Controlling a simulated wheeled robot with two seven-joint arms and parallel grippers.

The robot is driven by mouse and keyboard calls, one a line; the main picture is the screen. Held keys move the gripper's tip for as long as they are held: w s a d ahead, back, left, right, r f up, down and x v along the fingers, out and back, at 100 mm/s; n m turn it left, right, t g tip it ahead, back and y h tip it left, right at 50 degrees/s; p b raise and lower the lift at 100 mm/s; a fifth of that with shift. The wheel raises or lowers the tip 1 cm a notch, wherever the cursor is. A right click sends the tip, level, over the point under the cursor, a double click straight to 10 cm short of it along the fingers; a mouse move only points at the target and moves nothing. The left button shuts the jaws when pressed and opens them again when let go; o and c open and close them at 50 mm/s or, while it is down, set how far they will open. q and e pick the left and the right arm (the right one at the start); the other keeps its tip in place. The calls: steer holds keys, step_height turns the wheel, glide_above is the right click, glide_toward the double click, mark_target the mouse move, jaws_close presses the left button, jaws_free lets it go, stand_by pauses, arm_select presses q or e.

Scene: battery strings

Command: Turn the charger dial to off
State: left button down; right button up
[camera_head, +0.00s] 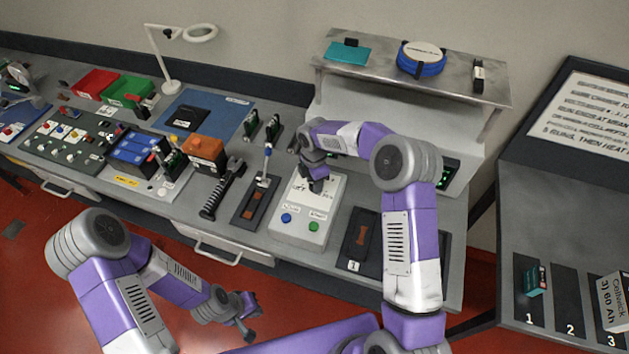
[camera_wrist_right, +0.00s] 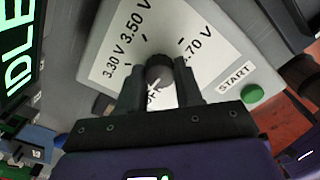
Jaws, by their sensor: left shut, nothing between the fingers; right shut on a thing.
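The charger (camera_head: 296,232) is a pale box on the bench with a blue button and a green START button (camera_wrist_right: 252,94). Its dark round dial (camera_wrist_right: 158,68) sits amid printed marks 3.30 V, 3.50 V and 3.70 V, with an OFF label partly hidden near my gripper. My right gripper (camera_wrist_right: 160,82) is shut on the dial, one finger on each side; in the head view the gripper (camera_head: 317,186) covers the dial. I cannot tell exactly which mark the dial points to. My left gripper (camera_head: 246,316) is shut and empty, low in front of the bench.
A green-lit display reading IDLE (camera_wrist_right: 20,75) is beside the charger. A black-handled tool (camera_head: 222,190) and dark trays (camera_head: 358,240) flank the charger. A metal shelf (camera_head: 400,75) stands behind. A side table (camera_head: 560,235) with numbered slots is at right.

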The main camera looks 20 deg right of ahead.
stand_by(0.3)
steer(key=o, duration=1)
steer(key=shift+o, duration=0.2)
step_height(320, 180, up, 8)
steer(key=shift+f, duration=0.15)
